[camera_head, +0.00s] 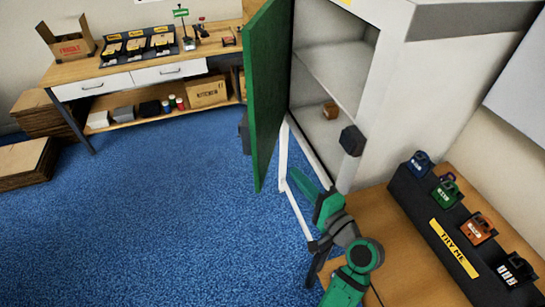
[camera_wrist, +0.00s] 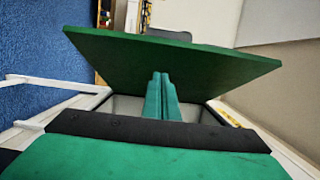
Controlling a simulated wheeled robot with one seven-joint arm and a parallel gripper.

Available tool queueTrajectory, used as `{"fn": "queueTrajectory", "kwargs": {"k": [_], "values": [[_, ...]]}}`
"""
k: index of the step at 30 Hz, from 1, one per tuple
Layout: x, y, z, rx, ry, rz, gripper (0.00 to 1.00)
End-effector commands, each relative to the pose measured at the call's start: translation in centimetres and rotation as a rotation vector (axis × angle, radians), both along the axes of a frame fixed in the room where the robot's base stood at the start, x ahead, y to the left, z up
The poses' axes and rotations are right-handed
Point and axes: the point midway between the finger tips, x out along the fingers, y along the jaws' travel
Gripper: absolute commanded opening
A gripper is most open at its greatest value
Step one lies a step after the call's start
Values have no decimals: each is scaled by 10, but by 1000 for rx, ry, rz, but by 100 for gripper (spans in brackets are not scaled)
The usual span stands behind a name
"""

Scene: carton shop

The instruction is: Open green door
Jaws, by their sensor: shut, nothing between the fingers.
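The green door (camera_head: 268,90) of the white cabinet (camera_head: 375,85) stands wide open, swung out to the left of the opening. In the wrist view the door (camera_wrist: 120,55) spans the picture beyond the fingers. My gripper (camera_head: 297,174) is at the lower front of the cabinet, to the right of the door's lower edge. Its green fingers (camera_wrist: 161,82) are together with nothing between them. In the wrist view they overlap the door, and I cannot tell whether they touch it. No door handle shows.
A small brown box (camera_head: 330,110) sits inside the cabinet, and a black block (camera_head: 352,140) is at its front edge. A black rack (camera_head: 430,222) with several padlocks stands on the wooden table at right. A workbench (camera_head: 140,75) is at back left. Blue floor (camera_head: 170,200) is clear.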

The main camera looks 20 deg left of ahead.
Motion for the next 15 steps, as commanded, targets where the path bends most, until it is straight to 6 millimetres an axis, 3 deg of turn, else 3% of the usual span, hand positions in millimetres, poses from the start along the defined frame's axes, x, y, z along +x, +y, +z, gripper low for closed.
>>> {"fn": "queueTrajectory", "kwargs": {"k": [5, 15], "values": [[11, 13, 1, 4, -1, 7, 0], [53, 59, 2, 3, -1, 6, 0]]}}
